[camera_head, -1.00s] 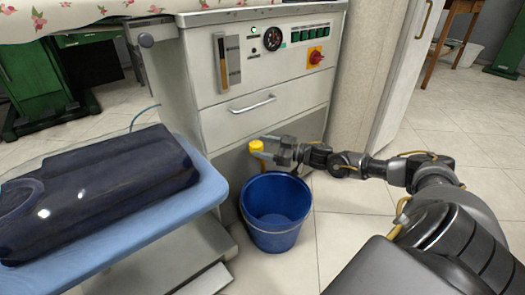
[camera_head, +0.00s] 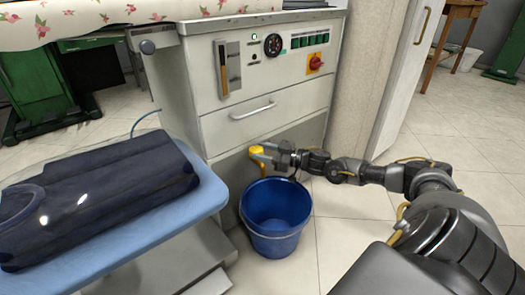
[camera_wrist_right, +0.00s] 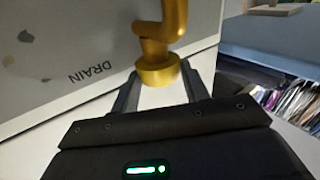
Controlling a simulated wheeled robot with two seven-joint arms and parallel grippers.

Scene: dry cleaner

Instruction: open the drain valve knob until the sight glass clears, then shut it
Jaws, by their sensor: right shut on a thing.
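The yellow drain valve knob (camera_head: 257,152) is low on the front of the grey machine, above a blue bucket (camera_head: 276,215). My right gripper (camera_head: 268,155) reaches it from the right and is shut on it. In the right wrist view the brass-coloured knob (camera_wrist_right: 158,71) sits between the fingertips, below a bent pipe, beside the printed word DRAIN. The sight glass (camera_head: 228,69) is a tall window at the panel's upper left, with a brownish-yellow strip inside; its clarity is hard to judge. My left gripper is not in view.
The bucket's inside looks dark blue; I cannot tell whether liquid is in it. A blue padded board (camera_head: 210,199) with a dark folded garment (camera_head: 105,195) stands at the left. A drawer handle (camera_head: 252,111) is above the knob. The tiled floor at the right is open.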

